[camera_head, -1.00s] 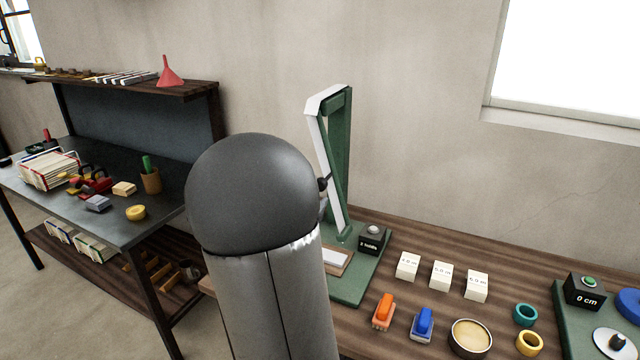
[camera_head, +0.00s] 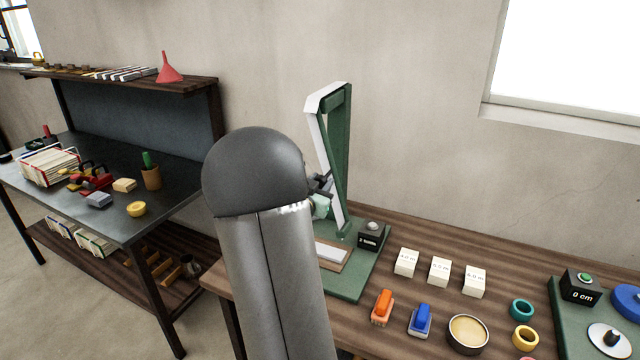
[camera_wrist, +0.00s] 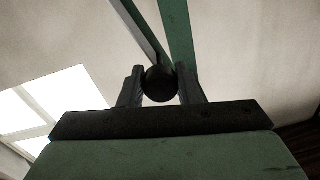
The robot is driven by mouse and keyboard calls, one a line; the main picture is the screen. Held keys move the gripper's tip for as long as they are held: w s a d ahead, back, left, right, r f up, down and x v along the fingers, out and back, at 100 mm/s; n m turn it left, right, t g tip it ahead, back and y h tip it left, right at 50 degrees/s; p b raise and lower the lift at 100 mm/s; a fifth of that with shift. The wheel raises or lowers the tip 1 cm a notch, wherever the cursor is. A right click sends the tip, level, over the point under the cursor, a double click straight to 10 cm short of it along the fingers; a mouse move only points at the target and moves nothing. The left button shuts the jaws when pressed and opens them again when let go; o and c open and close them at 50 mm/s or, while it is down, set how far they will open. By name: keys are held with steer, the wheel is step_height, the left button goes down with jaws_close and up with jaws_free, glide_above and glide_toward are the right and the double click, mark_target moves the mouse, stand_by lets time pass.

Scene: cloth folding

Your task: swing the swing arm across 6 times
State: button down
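A green stand (camera_head: 341,160) with a slanted white swing arm (camera_head: 325,150) stands on the wooden table, left of its middle. A dark round knob (camera_wrist: 160,84) sits between the two fingers of my gripper (camera_wrist: 160,80) in the wrist view, and both fingers appear to touch it. In the head view my gripper (camera_head: 321,190) is at the white arm's left side, partly hidden behind my own arm. In the wrist view the green post (camera_wrist: 178,32) and a pale strip rise behind the knob. A small black counter box (camera_head: 372,238) stands on the green base; its text is too small to read surely.
White labelled blocks (camera_head: 440,270), an orange stamp (camera_head: 382,306), a blue stamp (camera_head: 421,320), a round tin (camera_head: 468,333) and rings (camera_head: 522,309) lie right of the stand. A metal bench (camera_head: 110,215) stands at left. The air above the table is clear.

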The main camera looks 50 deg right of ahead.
steer(key=shift+w+a+f+m+b, duration=0.2)
steer(key=shift+w+f+m+b, duration=0.3)
steer(key=shift+w+b, duration=0.55)
steer(key=w+a+r+m+b, duration=0.1)
steer(key=w+a+m+b, duration=0.1)
steer(key=w+m+b, duration=0.4)
steer(key=shift+w+b, duration=0.7)
steer(key=shift+w, duration=0.4)
steer(key=shift+r, duration=0.15)
steer(key=c, duration=1.1)
jaws_free()
steer(key=shift+w, duration=0.1)
steer(key=shift+o, duration=0.2)
